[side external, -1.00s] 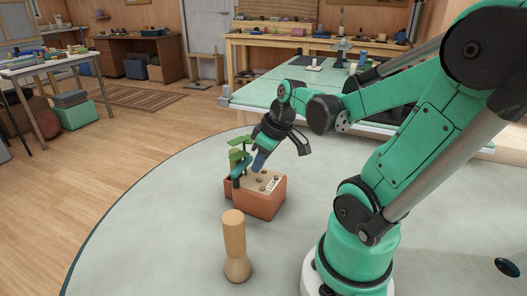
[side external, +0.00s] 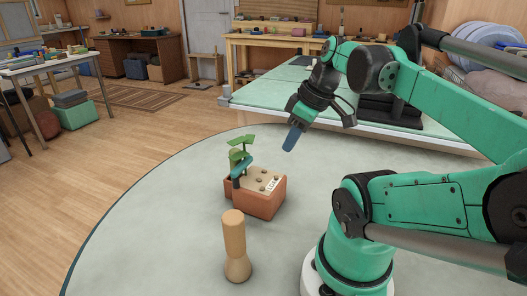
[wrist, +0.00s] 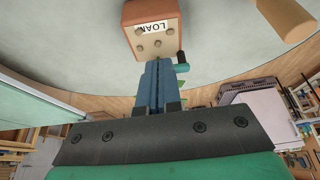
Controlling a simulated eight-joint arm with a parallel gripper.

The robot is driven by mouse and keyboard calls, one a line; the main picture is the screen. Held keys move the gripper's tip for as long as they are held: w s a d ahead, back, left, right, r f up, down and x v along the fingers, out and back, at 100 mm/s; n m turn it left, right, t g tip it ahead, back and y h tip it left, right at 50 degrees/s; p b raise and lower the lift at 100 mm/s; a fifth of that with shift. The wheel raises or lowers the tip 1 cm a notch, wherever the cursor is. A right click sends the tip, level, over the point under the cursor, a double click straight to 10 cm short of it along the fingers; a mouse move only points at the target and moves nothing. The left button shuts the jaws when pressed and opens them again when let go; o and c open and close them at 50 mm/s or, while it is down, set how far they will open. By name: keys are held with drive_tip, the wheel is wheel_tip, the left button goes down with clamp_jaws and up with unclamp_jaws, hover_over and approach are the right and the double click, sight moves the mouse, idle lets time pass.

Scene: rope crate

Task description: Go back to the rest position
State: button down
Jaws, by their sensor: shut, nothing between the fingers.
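My gripper (side external: 291,141) hangs in the air above and to the right of the orange-brown crate (side external: 262,205), clear of it. Its blue fingers are closed together and hold nothing; they also show in the wrist view (wrist: 156,85). The crate has a tan top with several dark round spots and a white "LOAN" label (side external: 273,184). It also shows at the top of the wrist view (wrist: 168,52). A teal piece (side external: 243,166) and green leaf-like pieces (side external: 238,153) stand at the crate's left end.
An upright wooden post (side external: 234,240) with a flared base stands in front of the crate on the round grey table (side external: 150,225). A green-topped bench (side external: 270,92) is behind. The table left of the crate is clear.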

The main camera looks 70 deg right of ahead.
drive_tip(key=w+a+f+t, duration=0.2)
drive_tip(key=w+a+f, duration=0.1)
drive_tip(key=w+a, duration=0.8)
drive_tip(key=shift+w+a+t, duration=0.25)
drive_tip(key=shift+a+t, duration=0.15)
drive_tip(key=shift+a, duration=0.5)
